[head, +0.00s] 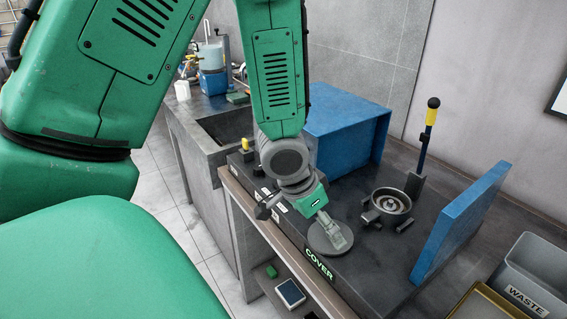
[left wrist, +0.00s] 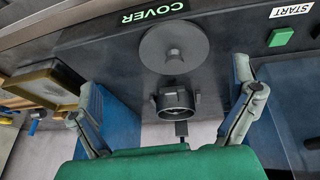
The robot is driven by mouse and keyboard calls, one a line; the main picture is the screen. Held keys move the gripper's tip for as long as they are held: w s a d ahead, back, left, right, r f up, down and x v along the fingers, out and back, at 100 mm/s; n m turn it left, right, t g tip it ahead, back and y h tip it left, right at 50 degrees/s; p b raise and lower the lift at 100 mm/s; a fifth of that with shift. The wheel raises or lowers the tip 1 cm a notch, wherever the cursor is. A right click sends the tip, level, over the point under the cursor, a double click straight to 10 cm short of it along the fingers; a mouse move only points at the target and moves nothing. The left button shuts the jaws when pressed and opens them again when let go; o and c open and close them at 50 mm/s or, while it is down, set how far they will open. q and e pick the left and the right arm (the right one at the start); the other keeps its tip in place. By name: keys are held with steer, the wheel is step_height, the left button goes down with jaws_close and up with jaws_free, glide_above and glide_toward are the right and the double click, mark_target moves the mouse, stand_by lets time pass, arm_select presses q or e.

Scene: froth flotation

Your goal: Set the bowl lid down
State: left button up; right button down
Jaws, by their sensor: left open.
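The bowl lid (head: 318,243) is a flat grey disc. It lies on the dark bench top beside the COVER label, and the left wrist view shows its round knob (left wrist: 174,54). My left gripper (head: 335,232) is over the lid in the head view, covering part of it. In the left wrist view its two fingers (left wrist: 165,88) are spread wide, with nothing between them in their grip. The round bowl holder (head: 389,203) stands on the bench to the right of the lid, uncovered; it also shows in the left wrist view (left wrist: 176,102). My right gripper is not seen.
A lever with a yellow and black top (head: 430,130) stands behind the bowl holder. A blue box (head: 340,120) is at the back and an upright blue panel (head: 460,225) at the right. A grey WASTE bin (head: 545,265) is at the far right. A green START button (left wrist: 280,37) is near the bench edge.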

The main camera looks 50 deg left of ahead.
arm_select(q)
steer(key=s+d+f+g+y, duration=0.1)
steer(key=s+d+f+g, duration=0.2)
steer(key=s+f, duration=1.4)
step_height(320, 180, down, 4)
steer(key=shift+s+d+n, duration=0.2)
steer(key=shift+d+n, duration=0.1)
steer(key=shift+d, duration=0.4)
step_height(320, 180, down, 14)
steer(key=b, duration=1.4)
steer(key=shift+w, duration=0.15)
